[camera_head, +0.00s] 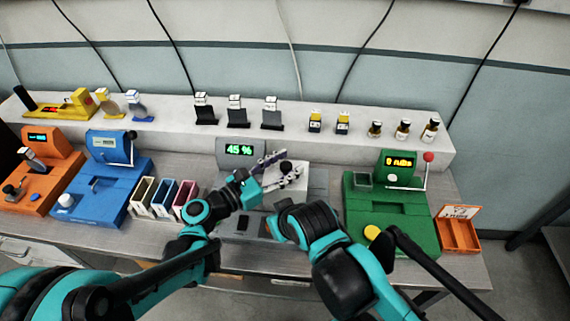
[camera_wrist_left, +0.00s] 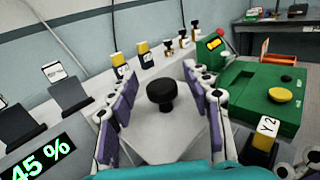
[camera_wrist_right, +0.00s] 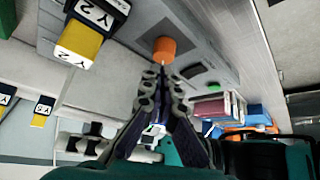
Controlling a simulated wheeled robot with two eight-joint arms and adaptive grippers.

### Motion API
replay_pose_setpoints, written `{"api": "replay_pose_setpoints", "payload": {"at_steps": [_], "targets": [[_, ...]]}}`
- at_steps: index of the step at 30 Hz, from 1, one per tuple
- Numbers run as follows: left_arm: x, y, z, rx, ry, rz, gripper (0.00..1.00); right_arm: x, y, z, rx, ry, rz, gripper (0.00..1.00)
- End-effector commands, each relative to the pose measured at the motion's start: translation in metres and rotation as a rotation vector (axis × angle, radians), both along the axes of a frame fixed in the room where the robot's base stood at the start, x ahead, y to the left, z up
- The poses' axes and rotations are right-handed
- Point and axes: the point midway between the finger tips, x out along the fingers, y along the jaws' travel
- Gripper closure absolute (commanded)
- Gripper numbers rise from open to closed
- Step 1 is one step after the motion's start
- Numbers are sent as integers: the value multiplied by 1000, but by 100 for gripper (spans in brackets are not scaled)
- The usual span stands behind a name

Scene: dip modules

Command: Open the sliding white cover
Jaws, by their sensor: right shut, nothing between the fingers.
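The white cover (camera_wrist_left: 165,135) is a pale plate with a round black knob (camera_wrist_left: 160,95) on top, part of the grey machine (camera_head: 228,146) whose display reads 45 %. In the head view the black knob (camera_head: 286,167) shows beside my left gripper (camera_head: 276,170). My left gripper (camera_wrist_left: 165,100) is open, its purple-padded fingers one on each side of the knob with gaps between. My right gripper (camera_wrist_right: 163,80) is shut and empty, its tips close to an orange knob (camera_wrist_right: 172,48). In the head view it is hidden behind my right arm.
A yellow Y2 module (camera_wrist_left: 264,140) stands near the right gripper and shows in the right wrist view (camera_wrist_right: 88,38). A green machine (camera_head: 400,225) stands right; coloured slots (camera_head: 165,197) and a blue machine (camera_head: 115,190) stand left. A white shelf (camera_head: 360,135) runs behind.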

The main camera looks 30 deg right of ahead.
Motion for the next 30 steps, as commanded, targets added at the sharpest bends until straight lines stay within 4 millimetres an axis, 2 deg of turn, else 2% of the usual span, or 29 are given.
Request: {"api": "replay_pose_setpoints", "payload": {"at_steps": [8, 11, 21, 25, 30], "targets": [[0, 6, 0, 0, 0, 2, 51, 0, 0, 0, 0, 0, 0, 100], [-3, 20, 0, 0, 0, 3, 51, 0, 0, 0, 0, 0, 0, 100], [-16, 90, 0, 0, 0, 4, 51, 0, 0, 0, 0, 0, 0, 100], [-20, 108, 0, 0, 0, 4, 51, 0, 0, 0, 0, 0, 0, 100], [-22, 118, 0, 0, 0, 1, 51, 0, 0, 0, 0, 0, 0, 100]]}}
